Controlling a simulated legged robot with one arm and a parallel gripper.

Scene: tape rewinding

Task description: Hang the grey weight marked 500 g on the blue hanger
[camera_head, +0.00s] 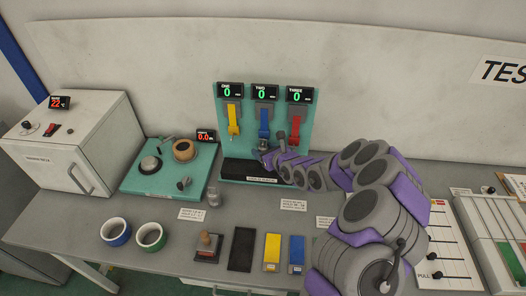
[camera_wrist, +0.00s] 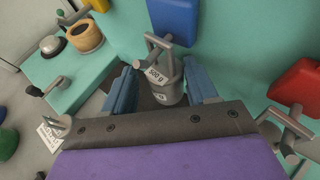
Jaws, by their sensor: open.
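The grey weight (camera_wrist: 168,90), marked 500 g, shows in the wrist view between the two blue fingers of my gripper (camera_wrist: 162,76). The gripper is open, with a finger on either side of the weight; contact cannot be told. Grey bars (camera_wrist: 158,45) rise above the weight. The blue hanger (camera_head: 264,121) is the middle one on the teal board, under the display TWO, which reads 0. Its blue part (camera_wrist: 172,20) is just beyond the weight in the wrist view. In the head view my gripper (camera_head: 268,158) is low in front of the board, and the weight is hard to make out.
A yellow hanger (camera_head: 233,120) and a red hanger (camera_head: 294,129) flank the blue one. A dark tray (camera_head: 238,171) lies at the board's foot. A teal tape station (camera_head: 147,181) stands to the left. Tape rolls and coloured pads lie towards the front.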

